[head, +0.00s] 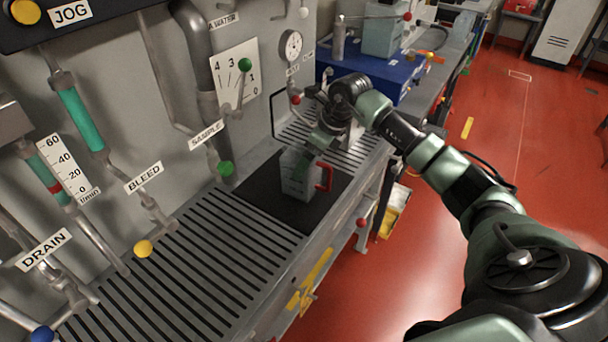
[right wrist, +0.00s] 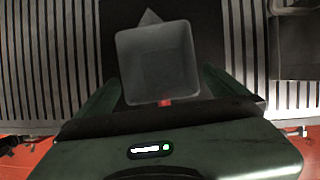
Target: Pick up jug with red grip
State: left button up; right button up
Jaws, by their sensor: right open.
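The jug (head: 298,182) is a clear grey, open-topped container with a red grip (head: 325,176) on its right side. It stands upright on a black mat (head: 258,190). My right gripper (head: 313,150) is above and close to the jug. In the right wrist view I look down into the jug (right wrist: 158,62), which looks empty, with its spout away from me and the red grip (right wrist: 165,102) towards me. The green fingers are spread on either side of the jug and grip, and nothing is held. Contact cannot be made out. My left gripper is out of view.
A slatted grey bench (head: 165,290) runs along a panel with pipes and valves. The green SAMPLE valve knob (head: 225,168) is left of the jug. A blue box (head: 385,75) stands behind my right wrist. Open red floor (head: 390,290) lies beyond the bench's front edge.

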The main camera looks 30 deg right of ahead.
jog(key=p+x, duration=0.2)
jog(key=x, duration=0.2)
jog(key=shift+f, duration=0.25)
jog(key=shift+w+f, duration=0.2)
jog(key=shift+f, duration=0.35)
jog(key=c, duration=1.4)
